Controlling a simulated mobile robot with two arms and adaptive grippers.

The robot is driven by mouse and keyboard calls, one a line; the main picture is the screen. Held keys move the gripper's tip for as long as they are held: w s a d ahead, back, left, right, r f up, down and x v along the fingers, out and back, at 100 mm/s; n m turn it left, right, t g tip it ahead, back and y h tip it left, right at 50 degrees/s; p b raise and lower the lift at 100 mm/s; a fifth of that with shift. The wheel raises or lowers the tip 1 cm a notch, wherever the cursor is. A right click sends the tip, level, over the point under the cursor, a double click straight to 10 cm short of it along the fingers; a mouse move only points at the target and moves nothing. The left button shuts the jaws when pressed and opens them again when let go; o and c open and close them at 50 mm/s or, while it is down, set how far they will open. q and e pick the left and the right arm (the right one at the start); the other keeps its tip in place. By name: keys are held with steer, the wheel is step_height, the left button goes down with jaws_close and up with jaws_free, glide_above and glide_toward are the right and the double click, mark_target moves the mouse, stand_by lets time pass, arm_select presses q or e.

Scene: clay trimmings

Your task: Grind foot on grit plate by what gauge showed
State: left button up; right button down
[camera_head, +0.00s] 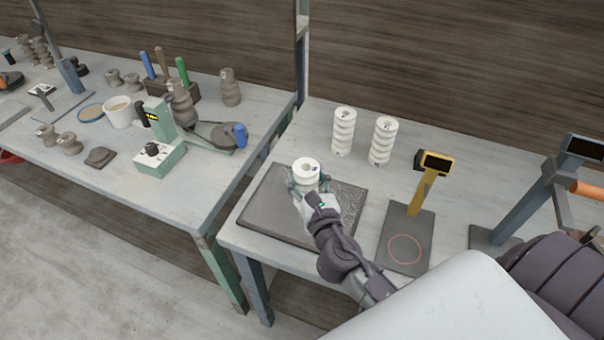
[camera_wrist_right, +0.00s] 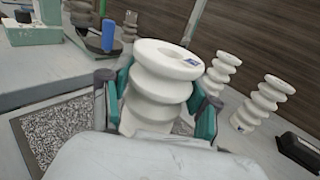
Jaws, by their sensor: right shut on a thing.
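A white ribbed insulator (camera_head: 306,168) stands roughly upright over the dark grit plate (camera_head: 262,210). My right gripper (camera_head: 308,188) is shut on it. In the right wrist view the insulator (camera_wrist_right: 160,85) sits between the teal fingers (camera_wrist_right: 162,100), with a small blue mark on its top rim. Its foot is hidden, so I cannot tell whether it touches the plate. The speckled grit surface (camera_wrist_right: 62,128) shows left of the fingers. The yellow gauge (camera_head: 424,190) stands right of the plate on a dark base with a red ring; its display is unreadable. My left gripper is out of view.
Two more white insulators (camera_head: 343,131) (camera_head: 383,141) stand behind the plate. A blue-grey stand with an orange handle (camera_head: 586,190) is at the right. The left table (camera_head: 200,185) holds a green device (camera_head: 160,155), a white tub (camera_head: 119,112) and brown clay pieces. A gap separates the tables.

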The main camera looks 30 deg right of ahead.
steer(key=shift+s+d, duration=1.75)
steer(key=shift+s, duration=0.25)
steer(key=shift+w+a+p, duration=0.3)
steer(key=shift+w+a, duration=1.1)
steer(key=shift+w, duration=0.2)
steer(key=shift+w+a+p, duration=0.3)
steer(key=shift+w+a, duration=1.05)
steer(key=shift+w, duration=0.2)
steer(key=shift+s+d+p, duration=0.3)
steer(key=shift+s+d, duration=0.65)
steer(key=shift+s, duration=0.15)
steer(key=s+d, duration=0.3)
steer(key=s, duration=0.1)
steer(key=shift+d+b, duration=0.3)
steer(key=shift+r, duration=0.1)
steer(key=shift+r+p, duration=2.5)
steer(key=shift+p, duration=0.05)
